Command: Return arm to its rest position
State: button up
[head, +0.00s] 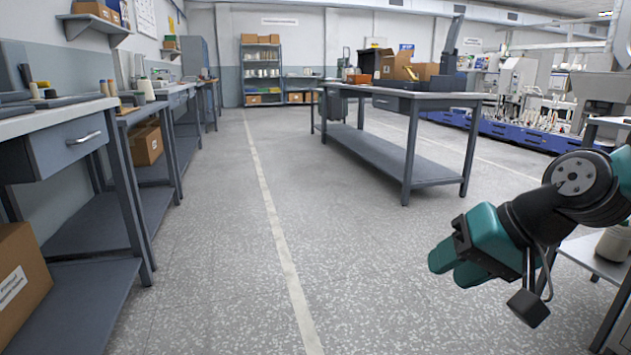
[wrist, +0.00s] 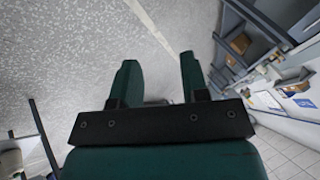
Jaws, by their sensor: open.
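My gripper (head: 442,265) is at the lower right of the head view, held out over the open floor and pointing left. Its teal body and black bracket show there. In the wrist view the two teal fingers of my gripper (wrist: 160,82) stand apart with nothing between them but speckled floor behind. My arm enters from the right edge of the head view.
A workbench (head: 425,100) stands beyond my gripper. Benches with a drawer (head: 75,140) line the left wall. A small table (head: 595,258) with a pale cone (head: 613,244) is at the right, close to my arm. The floor (head: 215,250) in the middle is clear.

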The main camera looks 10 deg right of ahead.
jog(key=s+a+n+g, duration=0.5)
jog(key=s+a+n, duration=0.5)
jog(key=s+a, duration=0.1)
notch_tip(320, 180, up, 37)
jog(key=h+p, duration=0.1)
jog(key=p, duration=3.6)
jog(key=shift+s+g, duration=0.3)
jog(key=shift+s, duration=0.1)
jog(key=shift+d+f, duration=0.1)
jog(key=shift+f, duration=0.1)
